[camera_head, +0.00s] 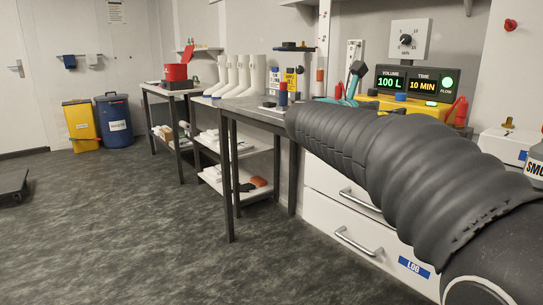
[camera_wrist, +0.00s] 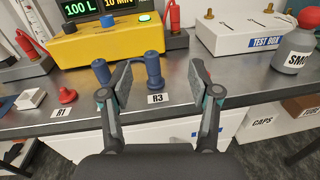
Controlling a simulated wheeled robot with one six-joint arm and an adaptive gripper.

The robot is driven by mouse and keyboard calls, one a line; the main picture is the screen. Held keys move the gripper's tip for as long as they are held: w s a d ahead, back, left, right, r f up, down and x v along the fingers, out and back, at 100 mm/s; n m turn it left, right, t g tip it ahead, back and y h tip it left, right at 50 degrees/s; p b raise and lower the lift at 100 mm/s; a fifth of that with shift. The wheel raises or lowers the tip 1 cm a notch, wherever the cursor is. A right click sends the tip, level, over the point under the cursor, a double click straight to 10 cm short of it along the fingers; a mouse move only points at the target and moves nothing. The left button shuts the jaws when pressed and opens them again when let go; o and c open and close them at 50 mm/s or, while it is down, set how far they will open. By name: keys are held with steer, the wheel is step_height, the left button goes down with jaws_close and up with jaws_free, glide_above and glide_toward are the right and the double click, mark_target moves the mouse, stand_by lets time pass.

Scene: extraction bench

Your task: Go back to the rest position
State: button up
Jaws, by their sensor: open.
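My gripper (camera_wrist: 161,92) shows in the wrist view with its two fingers apart and nothing held between them. It is over the front edge of the grey bench (camera_wrist: 248,90). A blue peg-like piece (camera_wrist: 153,72) stands upright behind the gap between the fingers, by the label R3 (camera_wrist: 157,99). A second blue piece (camera_wrist: 101,72) stands just left of the left finger. In the head view my dark ribbed arm reaches across the right side and hides part of the bench. My fingertips are hard to make out there.
A yellow pump unit (camera_wrist: 115,44) reads 100 L and 10 MIN. A white test box (camera_wrist: 245,35) and a grey smoke bottle (camera_wrist: 294,50) stand to the right. Drawers (camera_head: 345,200) are below the bench. White boots (camera_head: 240,76) stand on the left tables.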

steer(key=s+a+f+m+g+y, duration=0.1)
steer(key=s+f+m+g+y, duration=0.3)
steer(key=f, duration=0.6)
steer(key=s+a+f+m+t+y, duration=0.1)
steer(key=s+a+f+m+y, duration=0.15)
steer(key=f+m, duration=0.5)
steer(key=s+a+f+m+y, duration=0.2)
steer(key=s+f+m+y, duration=0.1)
steer(key=s, duration=0.5)
steer(key=s+a+f+m+y, duration=0.1)
steer(key=s+f+m+y, duration=0.1)
steer(key=s+f+m, duration=0.3)
steer(key=s+a+f+m+g+y, duration=0.1)
steer(key=s+a+f+m+y, duration=0.1)
steer(key=s, duration=1)
step_height(320, 180, down, 3)
steer(key=shift+a+f+m+y, duration=0.2)
steer(key=shift+a+m+y, duration=0.1)
steer(key=shift+m+y, duration=0.65)
steer(key=shift+c, duration=0.3)
